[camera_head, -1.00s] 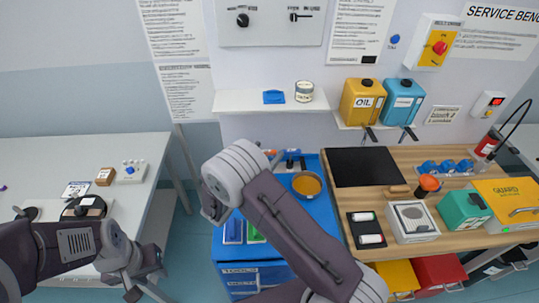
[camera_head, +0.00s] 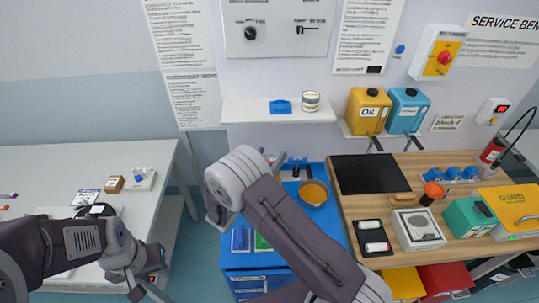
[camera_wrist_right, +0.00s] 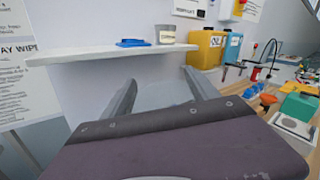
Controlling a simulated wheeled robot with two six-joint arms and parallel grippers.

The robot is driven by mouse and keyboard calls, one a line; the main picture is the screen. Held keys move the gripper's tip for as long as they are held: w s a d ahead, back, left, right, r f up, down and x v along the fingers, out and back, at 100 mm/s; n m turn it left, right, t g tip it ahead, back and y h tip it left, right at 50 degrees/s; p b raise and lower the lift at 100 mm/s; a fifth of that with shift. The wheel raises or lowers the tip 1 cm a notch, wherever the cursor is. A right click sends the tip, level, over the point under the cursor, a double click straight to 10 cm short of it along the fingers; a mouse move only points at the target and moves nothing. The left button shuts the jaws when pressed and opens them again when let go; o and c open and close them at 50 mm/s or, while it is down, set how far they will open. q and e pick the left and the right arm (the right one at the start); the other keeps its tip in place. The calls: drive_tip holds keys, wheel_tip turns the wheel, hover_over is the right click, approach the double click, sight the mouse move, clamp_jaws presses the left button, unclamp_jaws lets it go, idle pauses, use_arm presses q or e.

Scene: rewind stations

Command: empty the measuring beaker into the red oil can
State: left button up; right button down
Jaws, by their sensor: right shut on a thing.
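A red can (camera_head: 492,151) with a long curved black spout stands at the far right of the wooden bench. It also shows small in the right wrist view (camera_wrist_right: 256,74). My right gripper (camera_wrist_right: 163,92) is shut on a pale, see-through thing, which looks like the measuring beaker (camera_wrist_right: 160,97). It is faint between the fingers, and its contents and tilt cannot be made out. In the head view my right arm hides most of that gripper and the beaker. My left gripper (camera_head: 149,284) is low at the left, open and empty.
The wooden bench holds a black mat (camera_head: 370,174), an orange cup-like thing (camera_head: 434,190) and a green box (camera_head: 468,217). A blue tool cart (camera_head: 332,225) stands left of it. A shelf (camera_head: 245,111) and yellow OIL can (camera_head: 367,110) are behind. A white table (camera_head: 60,160) is left.

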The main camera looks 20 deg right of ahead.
drive_tip(key=n, duration=0.1)
drive_tip(key=n+p, duration=0.1)
drive_tip(key=shift+w+a+r+n, duration=0.1)
drive_tip(key=shift+a+r+n, duration=0.05)
drive_tip(key=shift+r+n, duration=0.15)
drive_tip(key=shift+a+f+n+t+p, duration=0.1)
drive_tip(key=shift+n+t+p, duration=0.3)
drive_tip(key=shift+n, duration=0.7)
drive_tip(key=n, duration=0.2)
drive_tip(key=f+n, duration=0.1)
drive_tip(key=shift+w+a+f+t, duration=0.1)
drive_tip(key=shift+w+a+t, duration=0.2)
drive_tip(key=shift+t, duration=0.1)
drive_tip(key=n, duration=0.1)
drive_tip(key=f+n+b, duration=0.1)
drive_tip(key=a+f+n, duration=0.1)
drive_tip(key=n, duration=0.1)
drive_tip(key=shift+w+f+t, duration=0.15)
drive_tip(key=shift+w+t, duration=0.2)
drive_tip(key=shift+t, duration=0.05)
idle(0.6)
drive_tip(key=shift+w+a+f+n+b, duration=0.2)
drive_tip(key=shift+f+n+b, duration=0.35)
drive_tip(key=shift+n, duration=0.45)
drive_tip(key=shift+f+t+y, duration=0.25)
drive_tip(key=shift+t+y, duration=0.05)
drive_tip(key=shift+y, duration=0.1)
idle(1.9)
